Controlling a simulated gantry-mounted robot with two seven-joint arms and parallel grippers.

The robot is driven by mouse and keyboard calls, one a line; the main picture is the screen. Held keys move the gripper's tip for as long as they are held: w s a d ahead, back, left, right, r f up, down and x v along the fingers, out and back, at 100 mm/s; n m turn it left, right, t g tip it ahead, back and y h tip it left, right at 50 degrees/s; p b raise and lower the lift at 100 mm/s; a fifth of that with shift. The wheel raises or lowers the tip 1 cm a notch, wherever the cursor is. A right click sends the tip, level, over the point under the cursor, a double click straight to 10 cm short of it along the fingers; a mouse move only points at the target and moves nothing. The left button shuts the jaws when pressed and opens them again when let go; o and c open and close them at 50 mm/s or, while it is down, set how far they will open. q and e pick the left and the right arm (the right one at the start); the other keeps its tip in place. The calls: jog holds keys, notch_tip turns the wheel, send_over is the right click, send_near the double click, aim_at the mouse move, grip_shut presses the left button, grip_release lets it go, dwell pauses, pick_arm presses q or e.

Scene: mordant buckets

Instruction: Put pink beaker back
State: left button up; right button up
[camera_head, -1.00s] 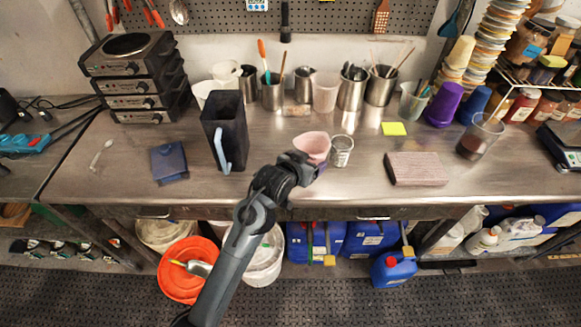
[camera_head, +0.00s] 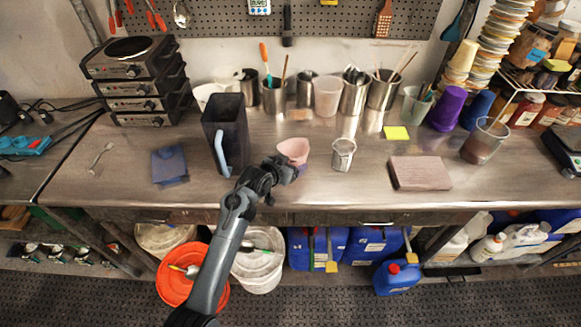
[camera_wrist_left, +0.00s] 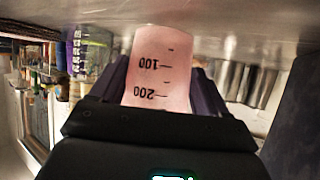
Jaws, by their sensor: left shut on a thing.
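The pink beaker (camera_head: 293,150) is at the front middle of the steel table in the head view, its rim facing up. My left gripper (camera_head: 284,168) is shut on the pink beaker from the front. In the left wrist view the beaker (camera_wrist_left: 161,65) sits between my two dark fingers, its 100 and 200 marks upside down. Whether its base touches the table is hidden. My right gripper is not in view.
A dark tall jug (camera_head: 226,132) stands left of the beaker, and a small clear beaker (camera_head: 343,155) close to its right. A pinkish block (camera_head: 419,173) lies farther right. Metal cups and a pale beaker (camera_head: 327,97) line the back wall.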

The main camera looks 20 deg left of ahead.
pick_arm(q)
jog(key=shift+f, duration=0.55)
jog(key=shift+f, duration=0.15)
jog(key=o, duration=1.1)
jog(key=shift+o, duration=0.2)
